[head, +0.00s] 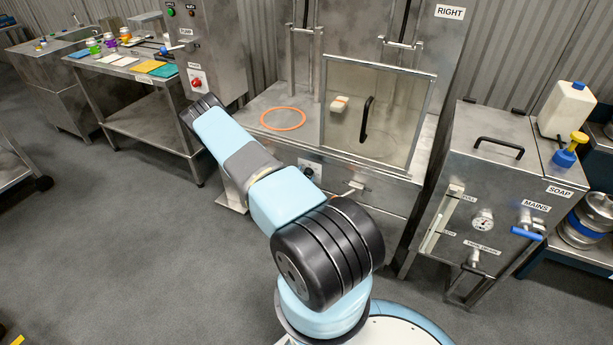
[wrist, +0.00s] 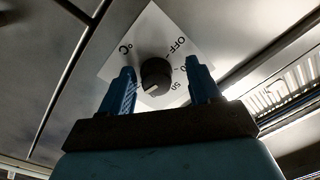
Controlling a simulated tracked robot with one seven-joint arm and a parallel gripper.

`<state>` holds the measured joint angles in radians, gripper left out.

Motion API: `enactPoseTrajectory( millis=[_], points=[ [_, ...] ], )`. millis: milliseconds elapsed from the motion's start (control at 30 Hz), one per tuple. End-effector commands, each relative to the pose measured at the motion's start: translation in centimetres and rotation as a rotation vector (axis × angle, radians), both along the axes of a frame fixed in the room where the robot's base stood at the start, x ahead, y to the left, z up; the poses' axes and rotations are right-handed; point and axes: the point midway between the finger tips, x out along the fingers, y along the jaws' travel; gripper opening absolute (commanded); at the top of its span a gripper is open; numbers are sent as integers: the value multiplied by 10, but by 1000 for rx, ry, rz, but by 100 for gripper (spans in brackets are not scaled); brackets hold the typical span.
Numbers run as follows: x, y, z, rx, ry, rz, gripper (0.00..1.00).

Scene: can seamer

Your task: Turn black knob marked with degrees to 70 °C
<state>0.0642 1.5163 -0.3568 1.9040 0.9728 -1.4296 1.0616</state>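The black knob (wrist: 156,73) sits on a white dial plate (wrist: 150,27) on a grey metal panel in the wrist view. I can read "OFF", "50" and "°C"; the panel appears rotated, and part of the scale is hidden by my gripper. A pale mark on the knob faces the bottom of the picture, slightly left. My gripper (wrist: 160,66) is open, its two blue fingers on either side of the knob in the picture. I cannot see contact. In the head view a small dark knob (head: 309,172) shows beside my arm, its marks unreadable; my gripper is hidden there.
A cabinet with a clear door (head: 375,115) and a black handle stands behind my arm. A red knob (head: 197,83) is on the panel at left. A steel box with a gauge (head: 482,223) and a blue-handled valve (head: 526,233) stands at right.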

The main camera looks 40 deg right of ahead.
Motion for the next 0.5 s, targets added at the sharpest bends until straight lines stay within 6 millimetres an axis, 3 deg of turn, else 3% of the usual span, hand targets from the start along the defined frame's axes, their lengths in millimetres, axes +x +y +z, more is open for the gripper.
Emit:
enactPoseTrajectory(
  millis=[267, 500],
  points=[
    [-4, 3, -1, 1, 4, -5, 62],
    [-17, 35, -2, 2, 5, -3, 62]
  ],
)
